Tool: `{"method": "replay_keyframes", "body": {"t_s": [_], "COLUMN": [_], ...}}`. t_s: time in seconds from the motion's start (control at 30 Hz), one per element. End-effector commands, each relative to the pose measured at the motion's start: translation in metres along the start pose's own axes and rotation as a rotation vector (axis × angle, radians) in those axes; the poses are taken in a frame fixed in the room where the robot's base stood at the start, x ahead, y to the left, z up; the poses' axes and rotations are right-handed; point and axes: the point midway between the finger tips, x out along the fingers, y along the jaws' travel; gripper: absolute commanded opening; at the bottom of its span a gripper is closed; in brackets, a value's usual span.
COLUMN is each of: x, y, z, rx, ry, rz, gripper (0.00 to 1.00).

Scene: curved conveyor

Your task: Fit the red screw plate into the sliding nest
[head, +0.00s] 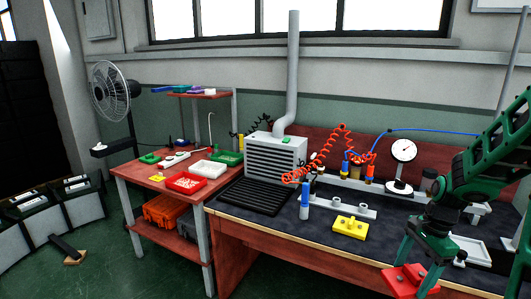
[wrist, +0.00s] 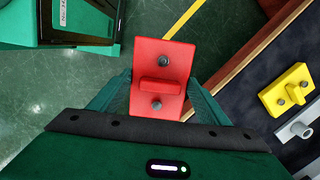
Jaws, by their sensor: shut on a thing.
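The red screw plate (head: 399,283) is in my gripper (head: 417,266), at the front edge of the bench in the head view. In the wrist view the red plate (wrist: 147,52) has a raised block in its middle and a dark screw on each side of it. The fingers of my gripper (wrist: 160,92) are shut on its two sides. The floor shows beneath the plate, left of the bench edge. A pale rectangular frame (head: 471,262), partly hidden by my arm, lies on the bench; I cannot tell whether it is the sliding nest.
A yellow plate (head: 349,227) with two screws lies on the dark mat (head: 300,248), beside a grey rail (head: 335,204). A dial gauge (head: 402,151) and a coiled red hose (head: 325,150) stand behind. The bench's wooden front edge (wrist: 250,46) is right of the held plate.

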Motion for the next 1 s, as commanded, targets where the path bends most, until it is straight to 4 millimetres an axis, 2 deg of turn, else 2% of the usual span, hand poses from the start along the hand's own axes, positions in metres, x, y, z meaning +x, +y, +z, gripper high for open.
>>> {"method": "replay_keyframes", "body": {"t_s": [0.2, 0.5, 0.73, 1.0], "x": [0.036, 0.093, 0.128, 0.140], "y": [-0.052, -0.111, -0.136, -0.143], "z": [0.025, 0.074, 0.106, 0.117], "rx": [-0.450, -1.061, -1.388, -1.501], "ry": [-0.004, -0.002, -0.001, 0.001], "rz": [0.072, 0.163, 0.212, 0.228], "gripper": [0.42, 0.42, 0.42, 0.42]}}
